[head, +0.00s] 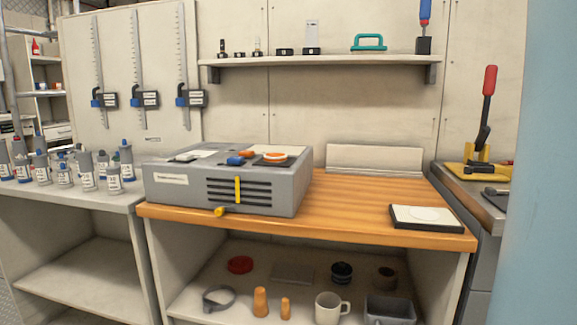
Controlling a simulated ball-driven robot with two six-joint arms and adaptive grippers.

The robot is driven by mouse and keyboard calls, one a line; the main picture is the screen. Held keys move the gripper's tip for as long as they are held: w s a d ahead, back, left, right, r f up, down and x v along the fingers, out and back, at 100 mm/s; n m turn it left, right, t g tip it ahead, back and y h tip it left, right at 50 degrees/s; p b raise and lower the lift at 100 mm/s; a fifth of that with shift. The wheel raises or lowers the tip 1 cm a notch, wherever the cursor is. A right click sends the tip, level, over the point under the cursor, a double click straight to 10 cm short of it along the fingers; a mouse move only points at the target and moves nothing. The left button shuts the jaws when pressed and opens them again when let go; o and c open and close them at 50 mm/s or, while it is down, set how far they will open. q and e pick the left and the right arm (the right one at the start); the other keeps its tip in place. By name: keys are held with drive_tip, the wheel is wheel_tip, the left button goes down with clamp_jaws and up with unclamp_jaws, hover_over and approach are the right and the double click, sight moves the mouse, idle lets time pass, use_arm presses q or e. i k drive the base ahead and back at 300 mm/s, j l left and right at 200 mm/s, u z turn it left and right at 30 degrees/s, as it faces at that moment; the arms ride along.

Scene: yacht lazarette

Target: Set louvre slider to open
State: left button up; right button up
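A grey box-shaped unit (285,196) sits on the left part of the wooden bench top. Its front face has a louvre of dark horizontal slots (257,190). A yellow upright slider bar (237,189) stands across the slots, near their middle. The slots show dark on both sides of the bar; I cannot tell whether they are open or closed behind. A yellow knob (220,211) sticks out at the lower front edge of the unit. Neither of my grippers is in view.
Blue and orange parts (238,160) lie on top of the unit. A white pad (426,217) lies at the bench's right front. The wooden top (345,205) between is clear. Several bottles (87,172) crowd the left counter. A pale blue surface (540,170) fills the right edge.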

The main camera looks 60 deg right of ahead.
sight(219, 210)
drive_tip(key=z, duration=1.5)
